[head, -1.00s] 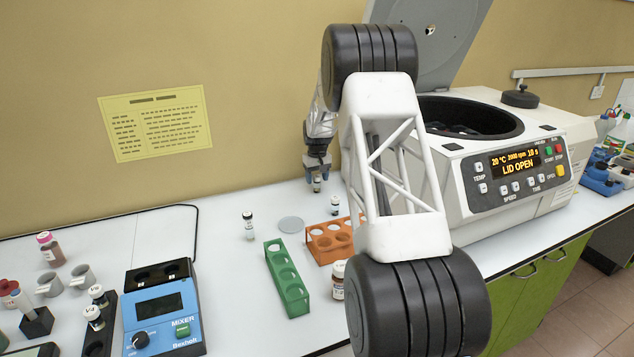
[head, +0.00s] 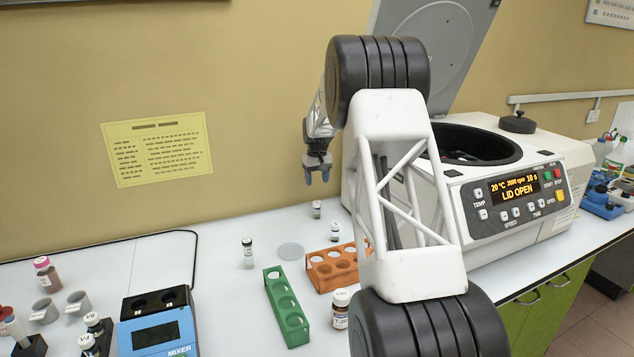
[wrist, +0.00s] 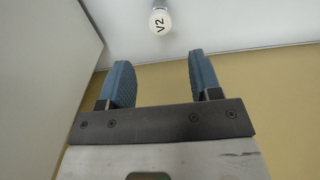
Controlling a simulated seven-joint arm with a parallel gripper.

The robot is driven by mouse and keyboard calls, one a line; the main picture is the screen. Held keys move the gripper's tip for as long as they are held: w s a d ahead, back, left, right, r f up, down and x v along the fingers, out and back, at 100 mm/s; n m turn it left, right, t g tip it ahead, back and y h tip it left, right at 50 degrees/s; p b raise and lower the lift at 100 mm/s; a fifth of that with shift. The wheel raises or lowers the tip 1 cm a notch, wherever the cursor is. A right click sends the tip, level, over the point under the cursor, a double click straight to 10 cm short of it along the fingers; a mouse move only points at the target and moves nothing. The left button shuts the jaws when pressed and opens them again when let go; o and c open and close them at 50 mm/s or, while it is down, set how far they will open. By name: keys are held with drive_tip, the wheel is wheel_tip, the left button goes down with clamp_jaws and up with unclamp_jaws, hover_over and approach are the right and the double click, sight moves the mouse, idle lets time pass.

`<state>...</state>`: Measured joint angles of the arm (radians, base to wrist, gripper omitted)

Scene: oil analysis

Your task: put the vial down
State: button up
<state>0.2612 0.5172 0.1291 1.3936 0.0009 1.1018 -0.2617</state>
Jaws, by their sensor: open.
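A small vial (head: 316,209) with a pale cap stands upright on the white bench near the back wall. In the wrist view a white cap marked "V2" (wrist: 160,21) shows beyond the fingertips, apart from them. My gripper (head: 317,179) is in the air above the vial, its blue fingers pointing down. In the wrist view the two blue fingers (wrist: 160,65) are spread with nothing between them.
A green rack (head: 287,306), an orange rack (head: 333,268), two other vials (head: 248,253) (head: 335,231) and a brown bottle (head: 340,309) stand in front. The open-lidded centrifuge (head: 530,207) is at right, the blue mixer (head: 157,328) at left. Bench to the vial's left is clear.

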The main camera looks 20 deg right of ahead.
idle(0.7)
drive_tip(key=s+a+r, duration=0.5)
drive_tip(key=s, duration=0.5)
drive_tip(key=s+a+r+t, duration=0.1)
drive_tip(key=s+a+r, duration=0.5)
drive_tip(key=s, duration=0.4)
drive_tip(key=s+a+r, duration=0.5)
drive_tip(key=s, duration=0.5)
drive_tip(key=s+a+f, duration=0.2)
drive_tip(key=s+a, duration=0.1)
drive_tip(key=s, duration=0.9)
drive_tip(key=s+a+f+t, duration=0.1)
drive_tip(key=s+a+f, duration=0.1)
drive_tip(key=s, duration=1)
drive_tip(key=s+a+f, duration=0.2)
drive_tip(key=s+a, duration=0.2)
drive_tip(key=s, duration=0.8)
drive_tip(key=shift+f+t, duration=0.15)
drive_tip(key=shift+t, duration=0.15)
